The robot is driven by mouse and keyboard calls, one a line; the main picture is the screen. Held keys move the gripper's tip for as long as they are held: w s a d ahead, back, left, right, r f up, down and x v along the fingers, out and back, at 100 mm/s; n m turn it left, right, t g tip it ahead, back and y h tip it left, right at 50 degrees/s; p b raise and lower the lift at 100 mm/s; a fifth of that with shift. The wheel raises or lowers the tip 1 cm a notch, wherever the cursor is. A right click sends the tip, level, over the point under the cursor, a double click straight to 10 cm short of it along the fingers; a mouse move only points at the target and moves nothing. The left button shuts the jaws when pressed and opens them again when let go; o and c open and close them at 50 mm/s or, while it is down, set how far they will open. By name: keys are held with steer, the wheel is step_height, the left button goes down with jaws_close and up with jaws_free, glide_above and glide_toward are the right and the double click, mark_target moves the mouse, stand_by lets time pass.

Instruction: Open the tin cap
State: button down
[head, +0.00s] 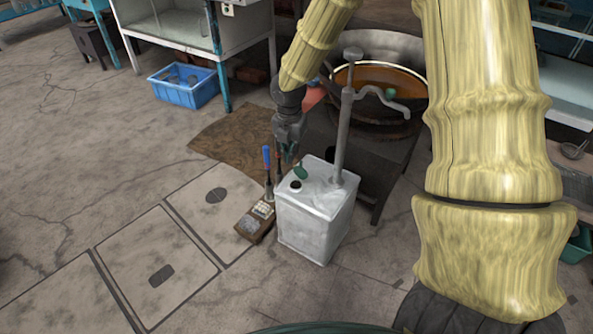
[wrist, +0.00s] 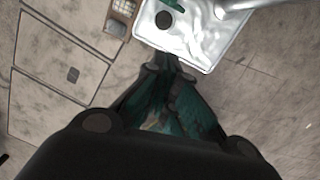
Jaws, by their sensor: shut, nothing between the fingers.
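The square metal tin (head: 318,226) stands upright on the floor. Its top has a dark round opening (head: 296,186), with a green cap (head: 301,172) just beside it; I cannot tell whether the cap is hinged or loose. In the wrist view, the tin's top (wrist: 210,42), the dark opening (wrist: 164,19) and a green piece at the upper edge (wrist: 178,3) show. My gripper (head: 288,157) is shut and empty, above the far left side of the tin's top. Its closed fingers (wrist: 165,67) overlap the tin's edge in the wrist view; contact is unclear.
A grey pump pipe (head: 343,130) rises from the tin's top right. A wooden box (head: 256,222) and a blue-handled tool (head: 267,160) are close at the left. A large pan (head: 385,75) stands behind. A blue crate (head: 184,86) is farther back. Floor at left is clear.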

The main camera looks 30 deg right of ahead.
steer(key=b, duration=0.6)
glide_toward(301, 169)
steer(key=shift+s+a+f, duration=0.1)
steer(key=shift+a+f, duration=0.2)
steer(key=shift+f, duration=0.55)
steer(key=shift+s+a+f, duration=0.1)
steer(key=shift+a+f, duration=0.25)
steer(key=shift+f, duration=0.5)
steer(key=shift+s+a+f, duration=0.1)
steer(key=shift+a+f, duration=0.2)
steer(key=shift+f, duration=0.5)
steer(key=p, duration=0.2)
steer(key=shift+w+d+r+p, duration=0.1)
steer(key=shift+d+r+p, duration=0.05)
steer(key=shift+r+p, duration=0.15)
